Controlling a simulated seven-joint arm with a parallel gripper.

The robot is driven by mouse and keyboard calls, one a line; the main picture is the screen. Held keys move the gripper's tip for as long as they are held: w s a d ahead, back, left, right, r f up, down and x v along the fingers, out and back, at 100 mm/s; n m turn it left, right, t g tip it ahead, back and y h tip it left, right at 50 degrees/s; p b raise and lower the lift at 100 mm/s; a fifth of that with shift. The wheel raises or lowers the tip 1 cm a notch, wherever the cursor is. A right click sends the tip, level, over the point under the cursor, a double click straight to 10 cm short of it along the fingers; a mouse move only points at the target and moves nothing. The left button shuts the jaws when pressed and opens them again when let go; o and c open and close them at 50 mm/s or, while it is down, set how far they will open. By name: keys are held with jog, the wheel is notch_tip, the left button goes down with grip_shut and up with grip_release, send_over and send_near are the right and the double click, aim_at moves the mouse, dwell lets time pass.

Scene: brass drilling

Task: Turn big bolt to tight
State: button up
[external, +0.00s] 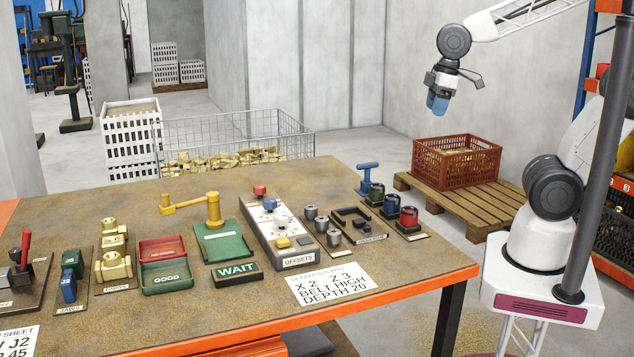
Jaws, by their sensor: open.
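My gripper (437,104), with blue fingers, hangs in the air at the upper right, beyond the bench's far right corner. It is open, with nothing seen in it, and it is far from the things on the bench. I cannot tell which thing is the big bolt; no label in view names it. A yellow crank-like arm (190,203) stands at a green plate (222,243) near the bench middle. A blue T-shaped handle (367,178) stands upright at the back right. A red lever (26,252) rises from a dark fixture at the left edge.
The bench (420,270) also holds brass parts (114,265), red and green trays (165,277), a WAIT sign (237,272), an OFFSETS box (276,232) and several small cylinders. A settings card (331,285) lies in front. A red crate (457,162) sits on a pallet behind.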

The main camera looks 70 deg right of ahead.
jog(key=w+a+f+n, duration=0.3)
jog(key=w+a+n, duration=0.2)
jog(key=a+n, duration=0.15)
jog(key=n+g, duration=0.2)
jog(key=n, duration=1.4)
send_over(367, 228)
jog(key=shift+m, duration=0.25)
jog(key=f, duration=1.2)
jog(key=shift+w+d, duration=0.1)
jog(key=shift+d, duration=0.3)
jog(key=shift+f, duration=0.1)
jog(key=shift+f, duration=3.8)
